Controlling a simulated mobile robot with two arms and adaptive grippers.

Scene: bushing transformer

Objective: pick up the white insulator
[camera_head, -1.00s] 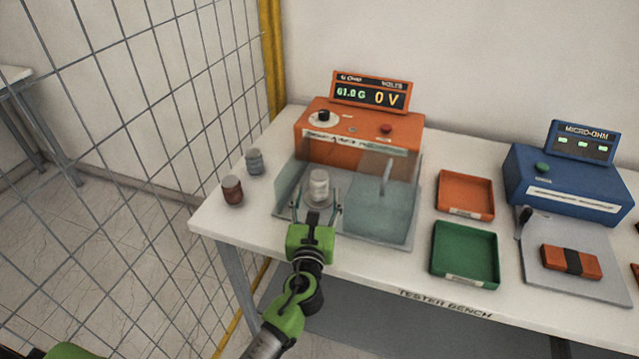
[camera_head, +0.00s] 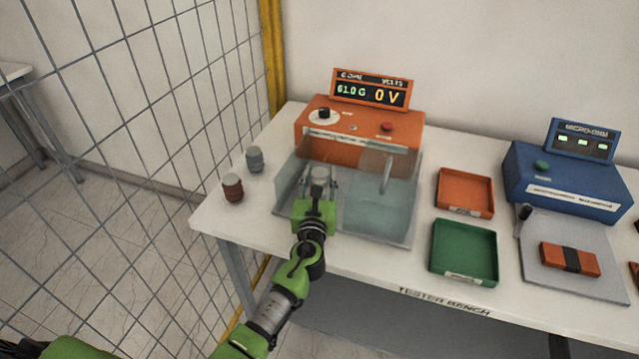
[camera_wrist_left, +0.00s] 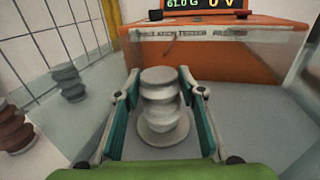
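The white insulator (camera_wrist_left: 160,100) stands upright on a round base inside the clear-walled chamber of the orange tester (camera_head: 350,140). In the head view only its top (camera_head: 321,174) shows past my left gripper (camera_head: 320,188). In the left wrist view my left gripper (camera_wrist_left: 160,95) has one finger on each side of the insulator. The fingers are apart, with a visible gap to the insulator on both sides, so it is open around it. My right gripper is in neither view.
A brown insulator (camera_head: 232,187) and a grey insulator (camera_head: 254,159) stand left of the chamber. Its clear walls (camera_head: 287,185) are close around my gripper. An orange tray (camera_head: 465,192), a green tray (camera_head: 463,252) and a blue micro-ohm meter (camera_head: 568,180) are to the right.

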